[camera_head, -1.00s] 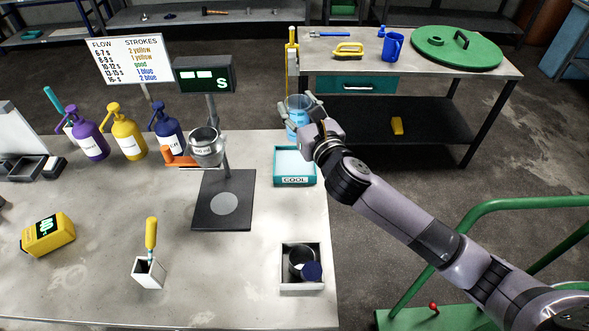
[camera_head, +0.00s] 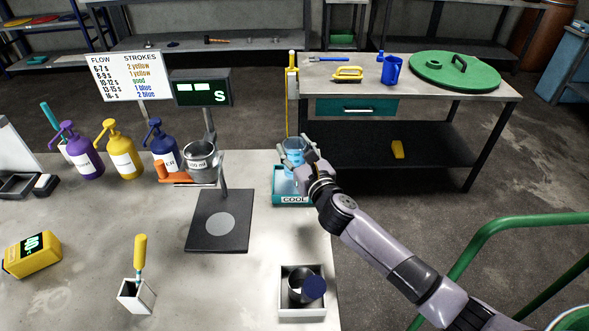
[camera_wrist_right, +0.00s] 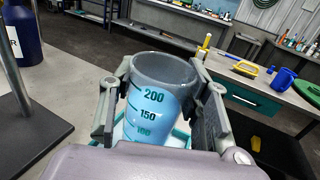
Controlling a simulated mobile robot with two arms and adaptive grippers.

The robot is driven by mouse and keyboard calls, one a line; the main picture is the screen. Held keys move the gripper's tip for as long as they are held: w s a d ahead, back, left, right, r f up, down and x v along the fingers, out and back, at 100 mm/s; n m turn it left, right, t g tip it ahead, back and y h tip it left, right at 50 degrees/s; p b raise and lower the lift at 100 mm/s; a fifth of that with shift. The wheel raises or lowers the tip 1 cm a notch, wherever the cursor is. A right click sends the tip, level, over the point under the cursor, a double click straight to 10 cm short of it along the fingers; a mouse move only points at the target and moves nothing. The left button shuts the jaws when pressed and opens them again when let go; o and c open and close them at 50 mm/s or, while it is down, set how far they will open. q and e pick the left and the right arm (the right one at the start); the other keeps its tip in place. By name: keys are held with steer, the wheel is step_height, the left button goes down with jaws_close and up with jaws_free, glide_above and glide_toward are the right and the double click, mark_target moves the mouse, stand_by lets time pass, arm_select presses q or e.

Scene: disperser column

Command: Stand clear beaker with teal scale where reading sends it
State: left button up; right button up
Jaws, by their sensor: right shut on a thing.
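My right gripper (camera_head: 296,155) is shut around a clear beaker (camera_head: 291,148). In the right wrist view the beaker (camera_wrist_right: 153,112) stands upright between the fingers, with blue liquid and a teal scale marked 100, 150 and 200. The liquid's exact level is hard to read. The beaker is over the back of the teal tray (camera_head: 291,199) labelled COOL; I cannot tell whether its base touches the tray. A yellow handheld device (camera_head: 32,254) at the left shows a reading like 40. My left gripper is not in view.
A white holder with a dark cup (camera_head: 303,290) is in front. Purple, yellow and blue pump bottles (camera_head: 164,147) stand behind left. A flow and strokes sign (camera_head: 128,75) is at the back.

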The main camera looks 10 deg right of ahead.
steer(key=shift+f+b, duration=0.8)
steer(key=shift+f, duration=1.8)
steer(key=shift+f, duration=0.15)
steer(key=o, duration=1.2)
steer(key=shift+r, duration=0.2)
steer(key=s, duration=0.4)
steer(key=s+d, duration=0.1)
steer(key=s, duration=0.3)
steer(key=s+d, duration=0.1)
steer(key=s, duration=0.3)
steer(key=shift+d, duration=0.2)
steer(key=shift+w, duration=0.1)
